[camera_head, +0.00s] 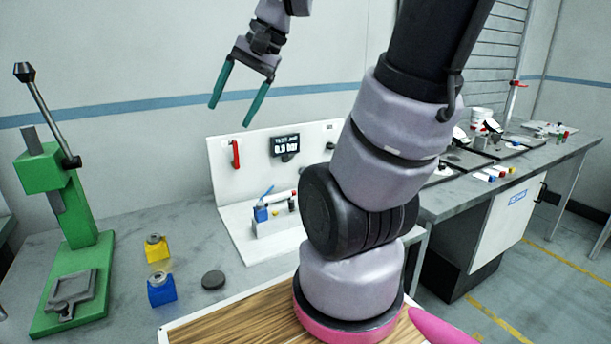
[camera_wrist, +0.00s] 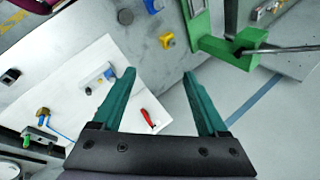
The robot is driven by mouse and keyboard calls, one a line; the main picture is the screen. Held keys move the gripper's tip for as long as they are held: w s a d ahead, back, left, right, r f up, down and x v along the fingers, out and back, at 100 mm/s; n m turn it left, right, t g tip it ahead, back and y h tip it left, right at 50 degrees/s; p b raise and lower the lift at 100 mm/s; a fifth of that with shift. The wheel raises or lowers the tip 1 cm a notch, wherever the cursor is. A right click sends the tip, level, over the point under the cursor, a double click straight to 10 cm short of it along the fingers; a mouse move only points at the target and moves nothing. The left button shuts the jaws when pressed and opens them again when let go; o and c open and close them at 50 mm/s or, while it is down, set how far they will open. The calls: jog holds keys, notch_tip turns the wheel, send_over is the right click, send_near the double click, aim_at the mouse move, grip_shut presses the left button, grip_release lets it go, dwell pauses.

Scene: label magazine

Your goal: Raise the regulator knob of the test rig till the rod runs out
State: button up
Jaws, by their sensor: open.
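The test rig (camera_head: 222,178) is a white upright panel with a white base on the grey bench. A small cylinder unit with a blue end (camera_head: 261,213) lies on the base. A brass-coloured fitting (camera_wrist: 42,112) with a blue hose shows at the left of the wrist view; I cannot tell whether it is the regulator knob. My arm hides the rig's right part. My gripper (camera_head: 230,114) is open and empty, high above the rig.
A green lever press (camera_head: 80,220) stands at the left of the bench. A yellow block (camera_head: 157,248), a blue block (camera_head: 161,290) and a dark puck (camera_head: 213,280) lie between press and rig. Another bench (camera_head: 460,205) with trays and small parts stands at the right.

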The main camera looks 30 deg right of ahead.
jog(key=w+a+f+m+g+y, duration=0.1)
jog(key=w+f+m+y, duration=0.35)
jog(key=w, duration=0.25)
jog(key=w+d+f+m+t+y, duration=0.2)
jog(key=w+d+f+m+t, duration=0.2)
jog(key=w+d+m, duration=0.3)
jog(key=w+d+f+m+t+y, duration=0.2)
jog(key=w+d+f+m+t, duration=0.25)
jog(key=w, duration=0.45)
jog(key=d+f+m+t+h, duration=0.2)
jog(key=d+f+m+h, duration=0.2)
jog(key=d+f, duration=0.3)
jog(key=d+f+m+t+h, duration=0.2)
jog(key=d+f+m+h, duration=0.3)
jog(key=d, duration=0.4)
jog(key=d+f+m+t+h, duration=0.3)
jog(key=d+f+m+h, duration=0.2)
jog(key=d+f, duration=0.3)
jog(key=shift+d+f+m, duration=0.1)
jog(key=shift+f+m, duration=0.75)
jog(key=shift+m, duration=0.05)
jog(key=shift+w+d+f, duration=0.1)
jog(key=shift+d+f, duration=0.1)
jog(key=w, duration=0.7)
jog(key=shift+d+r, duration=0.1)
jog(key=shift+d, duration=0.1)
